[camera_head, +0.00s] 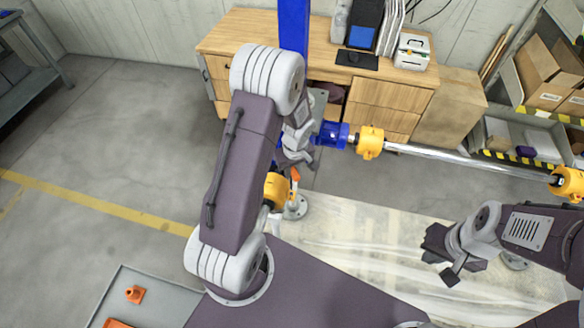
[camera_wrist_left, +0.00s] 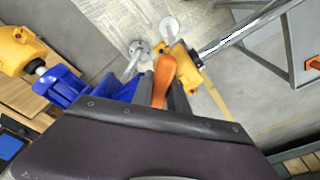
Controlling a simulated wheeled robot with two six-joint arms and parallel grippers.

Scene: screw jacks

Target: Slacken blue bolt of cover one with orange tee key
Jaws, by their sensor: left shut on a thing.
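My left gripper (camera_head: 298,160) is shut on the orange tee key (camera_wrist_left: 163,78), whose orange part stands up between the fingers in the left wrist view. A bit of orange also shows at the gripper in the head view (camera_head: 295,173). A blue fitting (camera_head: 333,135) is just right of the gripper; it shows left of the key in the wrist view (camera_wrist_left: 85,88). I cannot make out a separate blue bolt or which part is cover one. The key's far end is hidden. My right gripper (camera_head: 440,257) is empty, its fingers apart, above the pale floor sheet.
Yellow clamps (camera_head: 370,142) sit along a metal rod (camera_head: 460,160), another (camera_head: 276,189) below my left gripper. A blue column (camera_head: 293,25) rises behind. A wooden desk (camera_head: 390,97) stands at the back. A grey tray (camera_head: 150,280) with orange pieces is at lower left.

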